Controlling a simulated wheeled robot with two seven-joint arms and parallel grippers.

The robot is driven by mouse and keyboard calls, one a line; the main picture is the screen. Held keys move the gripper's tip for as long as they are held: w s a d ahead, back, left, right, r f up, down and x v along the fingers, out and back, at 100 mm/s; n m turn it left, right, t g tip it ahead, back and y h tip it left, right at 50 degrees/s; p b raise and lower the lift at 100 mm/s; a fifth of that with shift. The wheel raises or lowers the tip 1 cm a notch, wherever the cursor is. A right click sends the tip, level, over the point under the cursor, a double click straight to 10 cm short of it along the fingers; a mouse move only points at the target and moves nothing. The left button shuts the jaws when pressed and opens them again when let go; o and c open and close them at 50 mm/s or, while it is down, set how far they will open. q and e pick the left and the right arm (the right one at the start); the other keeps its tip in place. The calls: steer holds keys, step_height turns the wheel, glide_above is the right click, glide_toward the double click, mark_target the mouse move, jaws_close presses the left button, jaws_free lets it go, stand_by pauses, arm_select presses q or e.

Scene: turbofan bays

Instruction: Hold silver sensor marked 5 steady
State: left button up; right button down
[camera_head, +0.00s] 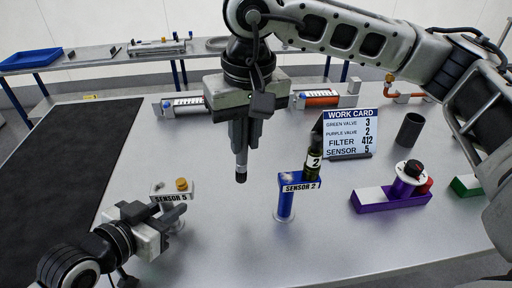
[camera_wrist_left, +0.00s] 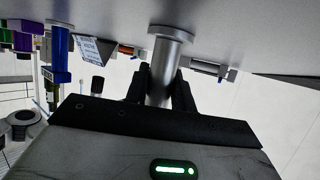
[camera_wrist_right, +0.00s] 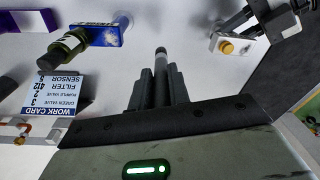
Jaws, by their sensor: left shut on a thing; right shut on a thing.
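The silver sensor (camera_head: 160,188), labelled SENSOR 5, stands at the left of the table with a yellow cap on top. My left gripper (camera_head: 168,222) is shut on its silver post; the left wrist view shows the post (camera_wrist_left: 163,80) between both fingers. It also shows at the top of the right wrist view (camera_wrist_right: 222,46). My right gripper (camera_head: 241,150) is shut on a dark cylinder with a grey band (camera_wrist_right: 160,62). It holds the cylinder pointing down above the table, to the right of the sensor and apart from it.
A blue SENSOR 2 stand (camera_head: 286,203) with a dark cylinder marked 2 (camera_head: 314,160) stands right of centre. A work card (camera_head: 347,133), a dark cup (camera_head: 410,130) and a purple valve block (camera_head: 385,202) are farther right. A black mat (camera_head: 60,160) lies left.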

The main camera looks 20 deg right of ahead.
steer(key=a+r+t+y, duration=0.2)
steer(key=a+r, duration=0.8)
steer(key=a, duration=0.3)
steer(key=shift+s+d+x, duration=0.1)
steer(key=shift+s+x, duration=0.05)
steer(key=shift+x, duration=0.7)
steer(key=shift+s+d+x, duration=0.15)
steer(key=shift+x, duration=0.7)
steer(key=shift+s+d+x, duration=0.1)
steer(key=shift+s+x, duration=0.05)
steer(key=shift+x, duration=0.7)
steer(key=shift+f, duration=0.15)
steer(key=shift+f, duration=0.1)
steer(key=shift+f, duration=0.3)
steer(key=shift+f, duration=0.65)
